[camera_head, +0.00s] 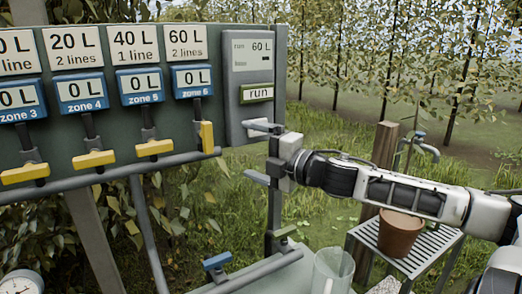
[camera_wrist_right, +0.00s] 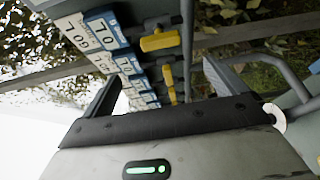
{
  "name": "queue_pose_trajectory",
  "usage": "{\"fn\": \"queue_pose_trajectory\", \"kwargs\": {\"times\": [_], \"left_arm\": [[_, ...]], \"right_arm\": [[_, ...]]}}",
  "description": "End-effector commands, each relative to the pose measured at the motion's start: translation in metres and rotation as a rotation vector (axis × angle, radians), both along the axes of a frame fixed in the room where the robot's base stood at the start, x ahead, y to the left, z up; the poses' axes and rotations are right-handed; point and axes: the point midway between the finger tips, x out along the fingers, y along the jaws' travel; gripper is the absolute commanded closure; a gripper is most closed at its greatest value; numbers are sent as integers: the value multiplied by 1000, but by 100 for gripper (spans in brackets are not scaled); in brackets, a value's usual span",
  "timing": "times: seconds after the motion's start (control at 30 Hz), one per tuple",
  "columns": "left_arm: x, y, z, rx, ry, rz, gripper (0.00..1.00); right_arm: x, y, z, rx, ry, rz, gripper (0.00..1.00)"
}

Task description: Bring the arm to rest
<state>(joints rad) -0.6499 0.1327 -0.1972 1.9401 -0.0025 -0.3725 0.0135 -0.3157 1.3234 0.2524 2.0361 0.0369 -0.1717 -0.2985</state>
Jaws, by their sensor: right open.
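My right gripper (camera_head: 258,152) comes in from the right and is open, with its fingers in front of the lower right edge of the control panel (camera_head: 232,132). I see nothing between its fingers; whether a finger touches the panel I cannot tell. In the right wrist view the two spread fingers (camera_wrist_right: 163,88) frame the yellow valve handles and zone displays. My left gripper is out of view. The run box (camera_head: 256,58) reads 60 L, above the run label (camera_head: 257,93). The zone 6 yellow handle (camera_head: 207,137) stands upright; the other visible yellow handles (camera_head: 154,148) lie crosswise.
A grey pipe (camera_head: 120,171) runs under the panel. A clay pot (camera_head: 400,235) stands on a slatted table (camera_head: 432,262) below my right arm, near a post (camera_head: 385,146) and tap (camera_head: 425,147).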

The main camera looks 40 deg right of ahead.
Motion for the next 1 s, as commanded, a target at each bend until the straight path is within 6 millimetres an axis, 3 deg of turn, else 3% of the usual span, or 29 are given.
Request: {"fn": "queue_pose_trajectory", "kwargs": {"times": [0.77,0.87,1.0], "left_arm": [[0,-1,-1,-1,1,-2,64],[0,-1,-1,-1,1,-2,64],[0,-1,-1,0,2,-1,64]], "right_arm": [[-2,1,-6,18,11,-5,4],[-9,-3,-36,101,69,-72,4],[-38,-3,-118,327,245,-270,4]]}}
